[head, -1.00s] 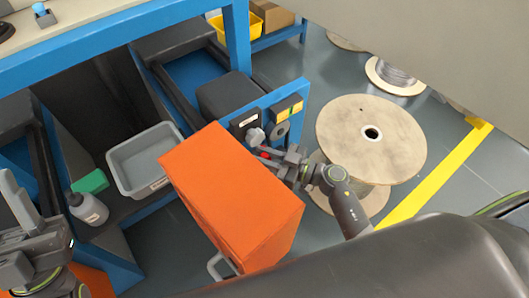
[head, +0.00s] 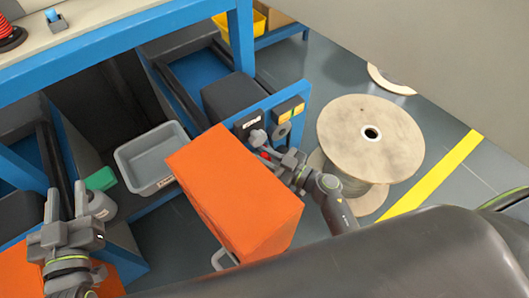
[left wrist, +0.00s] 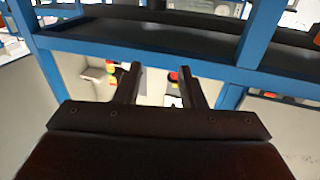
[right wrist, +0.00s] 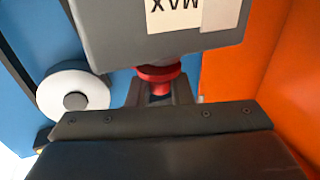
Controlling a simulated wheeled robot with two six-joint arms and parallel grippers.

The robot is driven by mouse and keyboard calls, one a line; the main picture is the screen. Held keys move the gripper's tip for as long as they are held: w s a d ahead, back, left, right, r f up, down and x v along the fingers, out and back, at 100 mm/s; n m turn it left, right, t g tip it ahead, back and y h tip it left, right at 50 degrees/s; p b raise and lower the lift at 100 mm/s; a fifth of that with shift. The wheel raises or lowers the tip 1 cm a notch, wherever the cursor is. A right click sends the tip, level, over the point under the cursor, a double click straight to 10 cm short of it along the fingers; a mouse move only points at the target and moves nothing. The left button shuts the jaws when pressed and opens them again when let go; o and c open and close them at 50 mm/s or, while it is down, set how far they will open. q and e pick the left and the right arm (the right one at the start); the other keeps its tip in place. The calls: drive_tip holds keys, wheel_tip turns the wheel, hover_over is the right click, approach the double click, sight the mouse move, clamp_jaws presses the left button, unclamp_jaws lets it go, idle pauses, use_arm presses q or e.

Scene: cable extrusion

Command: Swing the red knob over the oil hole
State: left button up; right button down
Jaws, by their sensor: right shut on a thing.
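The red knob (right wrist: 158,75) sits under a grey block with a white "MAX" label (right wrist: 180,14) in the right wrist view. My right gripper (right wrist: 160,92) is shut on the knob, its fingers on either side of it. In the head view the right gripper (head: 275,158) is at the blue panel (head: 288,115), just right of the orange box, and only a bit of red shows. My left gripper (head: 66,205) is open and empty at the lower left; its two fingers stand apart in the left wrist view (left wrist: 157,85). I cannot make out the oil hole.
The orange box (head: 235,195) stands close beside my right gripper. A grey tray (head: 152,160), a green block (head: 101,179) and a grey bottle (head: 101,205) are near my left gripper. A wooden cable reel (head: 365,125) stands on the floor at right.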

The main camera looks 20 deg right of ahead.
drive_tip(key=shift+w+a+r+m+t+h+p, duration=0.15)
drive_tip(key=shift+a+r+m+t+h+p, duration=0.1)
drive_tip(key=shift+m+t+h+p, duration=0.4)
drive_tip(key=shift+w+a+m+t+h+p, duration=0.1)
drive_tip(key=shift+m+t+h+p, duration=0.45)
drive_tip(key=shift+h, duration=0.3)
use_arm(q)
drive_tip(key=s+d+f+g+h, duration=0.1)
drive_tip(key=s+f+g, duration=0.4)
drive_tip(key=f, duration=0.2)
drive_tip(key=s+d+f+g+h, duration=0.1)
drive_tip(key=s+f+g, duration=0.4)
drive_tip(key=f, duration=0.3)
drive_tip(key=shift+d+n+g, duration=0.3)
drive_tip(key=shift+d+g, duration=0.05)
drive_tip(key=shift+g, duration=0.25)
use_arm(e)
drive_tip(key=c, duration=1.3)
unclamp_jaws()
drive_tip(key=shift+f, duration=0.15)
drive_tip(key=shift+c, duration=0.2)
